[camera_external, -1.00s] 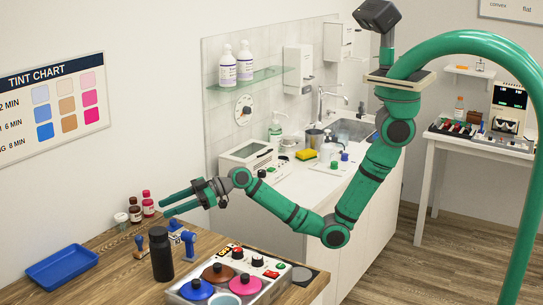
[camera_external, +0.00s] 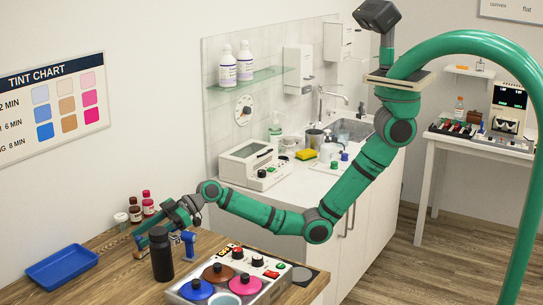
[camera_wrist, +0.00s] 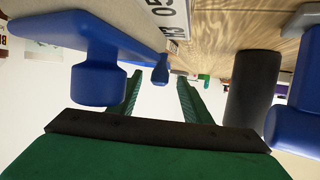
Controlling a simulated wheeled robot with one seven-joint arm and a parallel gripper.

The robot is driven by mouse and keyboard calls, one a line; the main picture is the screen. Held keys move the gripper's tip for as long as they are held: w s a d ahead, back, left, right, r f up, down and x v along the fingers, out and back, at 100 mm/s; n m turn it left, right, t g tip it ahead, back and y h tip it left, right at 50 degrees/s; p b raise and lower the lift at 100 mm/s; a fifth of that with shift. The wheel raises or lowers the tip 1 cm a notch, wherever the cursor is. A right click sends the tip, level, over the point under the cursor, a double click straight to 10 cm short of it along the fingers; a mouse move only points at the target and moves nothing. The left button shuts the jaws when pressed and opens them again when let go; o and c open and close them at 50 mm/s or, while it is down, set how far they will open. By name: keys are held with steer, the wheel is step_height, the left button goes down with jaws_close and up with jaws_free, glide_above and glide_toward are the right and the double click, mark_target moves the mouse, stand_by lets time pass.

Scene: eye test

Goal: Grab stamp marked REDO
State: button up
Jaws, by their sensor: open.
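My gripper (camera_external: 152,226) is low over the left end of the wooden counter, fingers spread and pointing left and down. Behind the black bottle (camera_external: 162,258) stand blue-handled stamps, one of them a blue stamp (camera_external: 188,243) just right of the gripper. In the wrist view my two green fingers (camera_wrist: 160,82) are apart, with a small blue handle (camera_wrist: 160,72) showing between their tips, farther off. A large blue stamp (camera_wrist: 95,65) is at left and another blue piece (camera_wrist: 295,128) at right. I cannot read REDO on any; one white label is cut off.
The black bottle stands close to the gripper; it also shows in the wrist view (camera_wrist: 252,90). Small bottles (camera_external: 148,203) stand by the wall. A blue tray (camera_external: 62,266) lies at left. A pot warmer with coloured lids (camera_external: 218,273) stands at right.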

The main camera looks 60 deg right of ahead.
steer(key=shift+x, duration=1.15)
jaws_close()
steer(key=shift+r, duration=0.1)
